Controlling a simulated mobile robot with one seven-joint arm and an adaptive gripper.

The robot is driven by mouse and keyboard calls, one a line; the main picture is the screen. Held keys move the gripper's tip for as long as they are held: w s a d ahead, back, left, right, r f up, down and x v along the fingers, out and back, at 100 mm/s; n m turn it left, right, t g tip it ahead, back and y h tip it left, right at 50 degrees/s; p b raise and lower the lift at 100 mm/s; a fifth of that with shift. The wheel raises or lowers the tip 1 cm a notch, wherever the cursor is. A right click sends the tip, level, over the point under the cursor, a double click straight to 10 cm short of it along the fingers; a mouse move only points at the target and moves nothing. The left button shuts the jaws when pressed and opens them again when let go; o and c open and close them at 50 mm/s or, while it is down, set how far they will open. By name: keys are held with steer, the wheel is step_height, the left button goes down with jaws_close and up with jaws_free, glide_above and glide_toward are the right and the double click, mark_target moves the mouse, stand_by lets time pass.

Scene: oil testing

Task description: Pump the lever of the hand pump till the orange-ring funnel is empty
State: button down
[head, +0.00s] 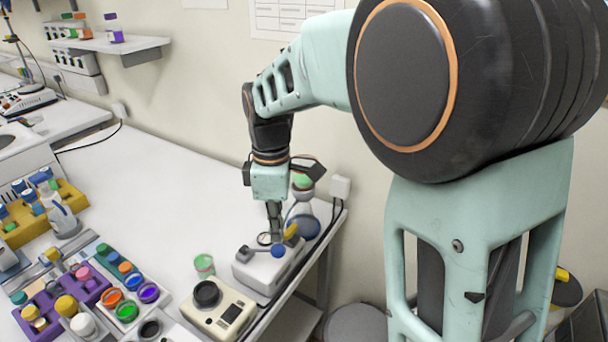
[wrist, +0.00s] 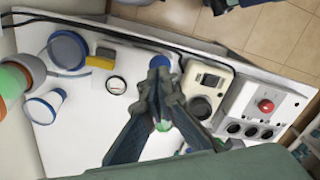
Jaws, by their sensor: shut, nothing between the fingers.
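The hand pump (head: 262,270) is a white box at the table's right edge in the head view. It carries a round gauge, a yellow part (head: 290,231) and a blue knob (head: 278,251), which looks like the lever's end. My gripper (head: 275,237) points down over the pump, shut and empty. In the wrist view my fingertips (wrist: 160,72) meet just beside the blue knob (wrist: 161,61) and partly hide it; contact cannot be told. What looks like the orange-ring funnel (wrist: 14,80) shows green inside, cut off at the left edge. In the head view it tops a flask (head: 303,208) behind my gripper.
A beige device (head: 219,312) with a black round top stands beside the pump. A green cup (head: 204,265) stands near both. Racks of coloured jars (head: 88,282) fill the left front. The middle of the white table (head: 165,190) is clear. The wall is close behind.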

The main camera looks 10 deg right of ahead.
mark_target(284, 251)
steer(key=shift+f, duration=0.2)
steer(key=shift+f+b, duration=0.8)
steer(key=shift+f, duration=0.15)
steer(key=shift+s+d+f+b, duration=0.15)
steer(key=shift+f+b, duration=0.1)
steer(key=shift+f, duration=0.1)
steer(key=shift+s+d+f+b, duration=0.1)
steer(key=shift+d+f+b, duration=0.1)
steer(key=shift+f, duration=0.15)
steer(key=shift+s+d+f+b, duration=0.15)
steer(key=shift+s+f+b, duration=0.05)
steer(key=shift+f+b, duration=0.45)
steer(key=shift+f, duration=0.2)
steer(key=shift+s+d+f+b, duration=0.1)
steer(key=shift+d+f+b, duration=0.1)
steer(key=shift+f+b, duration=0.35)
steer(key=shift+f, duration=0.15)
